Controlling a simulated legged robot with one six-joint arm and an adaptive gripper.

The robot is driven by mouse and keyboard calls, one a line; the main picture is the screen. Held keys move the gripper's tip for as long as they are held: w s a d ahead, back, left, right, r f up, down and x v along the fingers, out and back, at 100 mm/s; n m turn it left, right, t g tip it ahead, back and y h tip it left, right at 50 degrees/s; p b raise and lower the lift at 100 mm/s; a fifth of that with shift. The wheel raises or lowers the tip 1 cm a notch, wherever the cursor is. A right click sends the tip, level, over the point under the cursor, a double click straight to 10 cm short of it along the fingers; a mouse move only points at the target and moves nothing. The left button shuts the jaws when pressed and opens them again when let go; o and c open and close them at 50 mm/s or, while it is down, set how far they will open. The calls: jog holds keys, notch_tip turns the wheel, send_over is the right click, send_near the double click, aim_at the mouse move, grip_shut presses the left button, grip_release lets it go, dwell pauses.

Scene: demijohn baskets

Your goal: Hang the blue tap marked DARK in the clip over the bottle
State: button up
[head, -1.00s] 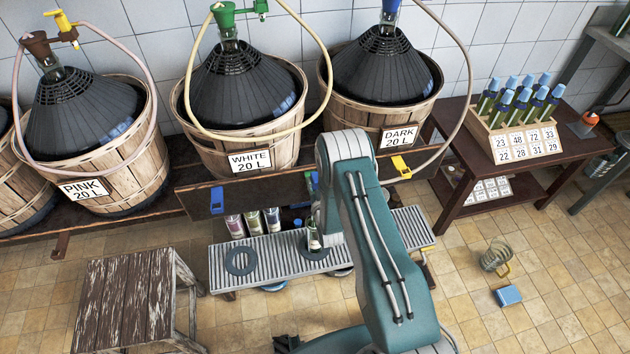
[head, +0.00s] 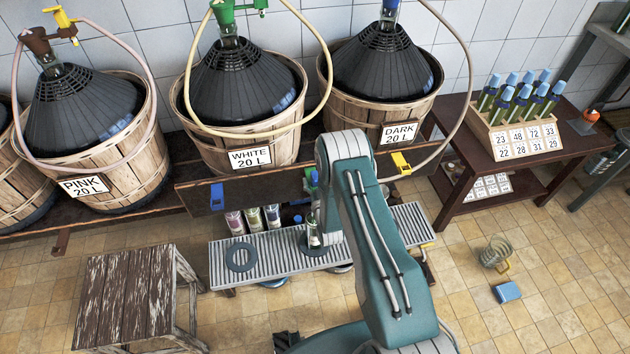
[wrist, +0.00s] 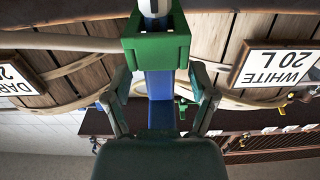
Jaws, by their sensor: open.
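The blue tap (wrist: 160,85) is upright in the wrist view, with its blue body in line with the green clip (wrist: 155,48). It appears seated in the clip, though the contact is partly hidden. A pale hose (wrist: 75,41) runs from the left up to the clip. My gripper (wrist: 160,92) is open, with one finger on each side of the blue body and gaps showing. In the head view the tap's blue top (head: 313,177) shows just left of my arm, above the bottle (head: 313,238) on the slatted rack. My gripper is mostly hidden there.
The wooden board carries a blue clip (head: 217,196) at left and a yellow clip (head: 401,163) at right. Demijohn baskets labelled WHITE (head: 248,160) and DARK (head: 400,135) stand behind it. Several bottles (head: 253,218) stand behind the rack (head: 275,255). A stool (head: 130,290) is at front left.

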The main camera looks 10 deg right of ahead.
jog(key=shift+s, duration=0.1)
jog(key=s, duration=1.1)
jog(key=shift+s, duration=0.4)
jog(key=shift+w, duration=0.1)
jog(key=w+r+g, duration=0.1)
jog(key=w+r, duration=0.1)
jog(key=r, duration=0.2)
jog(key=w+r+g, duration=0.1)
jog(key=w+r, duration=0.2)
jog(key=r, duration=0.2)
jog(key=w+r+g, duration=0.1)
jog(key=w+r, duration=0.2)
jog(key=r, duration=0.1)
jog(key=shift+r, duration=0.25)
jog(key=s+r+g, duration=0.3)
jog(key=r, duration=1.1)
jog(key=s+r+g, duration=0.2)
jog(key=s+r, duration=0.2)
jog(key=s, duration=0.6)
jog(key=s+r+g, duration=0.2)
jog(key=s+r, duration=0.3)
jog(key=s, duration=0.5)
jog(key=s+r+g, duration=0.2)
jog(key=s+r, duration=0.3)
jog(key=s, duration=0.4)
jog(key=shift+s, duration=0.4)
